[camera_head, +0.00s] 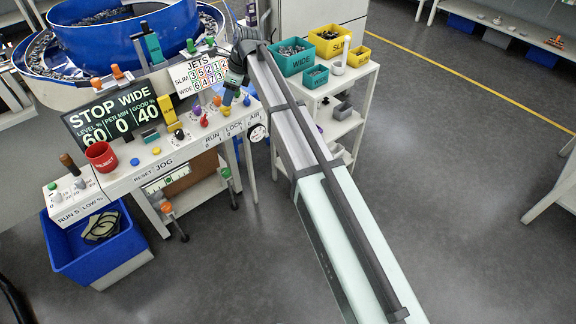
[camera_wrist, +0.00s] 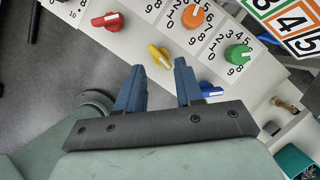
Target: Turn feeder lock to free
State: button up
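The yellow lock knob (camera_wrist: 159,57) is on the white front panel, in the middle of a row of three handles. In the head view the yellow knob (camera_head: 226,112) sits above the printed word LOCK. Its 0 and 1 marks are not clear in the wrist view. My gripper (camera_wrist: 159,68) is open and empty, with its two dark blue fingers apart. In the wrist view the knob shows just past and between the fingertips; I cannot tell the height gap. In the head view my gripper (camera_head: 229,94) is over the panel near this knob.
A red knob (camera_wrist: 107,20) and a blue knob (camera_wrist: 211,89) flank the yellow one. Numbered orange (camera_wrist: 193,16) and green (camera_wrist: 238,54) dials stand behind. The JETS sign (camera_head: 200,73) and STOP WIDE display (camera_head: 120,115) rise at the panel's back.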

jog(key=v, duration=1.1)
jog(key=s+d+f+n+h, duration=0.1)
jog(key=s+d+f+n, duration=0.2)
jog(key=f, duration=0.7)
jog(key=s+d+f+n+t+h, duration=0.1)
jog(key=s+d+f+n, duration=0.2)
jog(key=d+f+n, duration=0.4)
jog(key=s+d+f+n+h, duration=0.1)
jog(key=s+d+f+n, duration=0.3)
jog(key=f+n, duration=0.7)
notch_tip(320, 180, down, 3)
jog(key=shift+d+f+n+t, duration=0.1)
jog(key=shift+d+n+t, duration=0.3)
jog(key=shift+d, duration=0.3)
jog(key=shift+s+d, duration=0.1)
jog(key=shift+s, duration=0.05)
dwell(0.6)
